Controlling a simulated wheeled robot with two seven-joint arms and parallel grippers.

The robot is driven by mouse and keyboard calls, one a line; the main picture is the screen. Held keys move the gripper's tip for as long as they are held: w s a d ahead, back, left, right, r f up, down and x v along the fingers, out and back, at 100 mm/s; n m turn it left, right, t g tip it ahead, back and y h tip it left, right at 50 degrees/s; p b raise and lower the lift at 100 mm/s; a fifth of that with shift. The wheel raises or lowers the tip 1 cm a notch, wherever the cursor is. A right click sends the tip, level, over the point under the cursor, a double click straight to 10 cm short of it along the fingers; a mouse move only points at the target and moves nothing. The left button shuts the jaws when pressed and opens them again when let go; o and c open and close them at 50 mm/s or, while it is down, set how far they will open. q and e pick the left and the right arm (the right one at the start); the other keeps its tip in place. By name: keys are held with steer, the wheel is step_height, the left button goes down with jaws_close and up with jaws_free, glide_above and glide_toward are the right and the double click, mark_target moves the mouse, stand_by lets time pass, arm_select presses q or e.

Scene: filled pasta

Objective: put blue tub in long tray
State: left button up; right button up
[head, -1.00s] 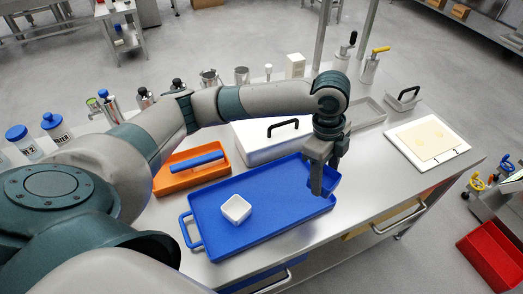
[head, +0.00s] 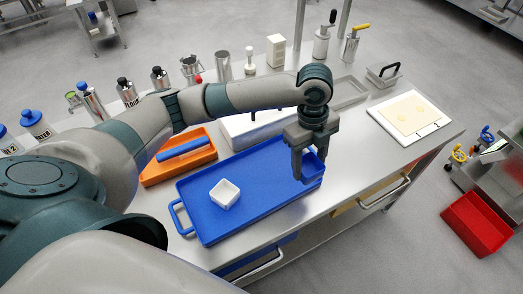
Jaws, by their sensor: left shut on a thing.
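My left gripper (head: 309,168) points down over the right end of the large blue tray (head: 245,218). It is shut on a small blue tub (head: 313,161), which is mostly hidden by the fingers and blends with the blue tray. I cannot tell whether the tub touches the tray or hangs just above it. A long, shallow grey tray (head: 352,91) lies behind my gripper to the right, partly hidden by my arm. My right gripper is out of view.
A small white tub (head: 224,194) sits in the blue tray. An orange tray (head: 180,171) holds a blue-handled thing. A white box is behind my forearm. A lidded grey container (head: 384,76) and a white board (head: 408,113) with dough stand at right. Bottles line the back.

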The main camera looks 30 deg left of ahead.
arm_select(q)
steer(key=p, duration=0.3)
glide_above(273, 177)
step_height(273, 177, down, 6)
steer(key=shift+w+d+r, duration=0.1)
steer(key=shift+w+r, duration=0.05)
steer(key=shift+a+f, duration=0.35)
steer(key=shift+a, duration=0.1)
steer(key=shift+f+p, duration=0.75)
steer(key=shift+f, duration=1.3)
steer(key=shift+f, duration=0.15)
steer(key=o, duration=1)
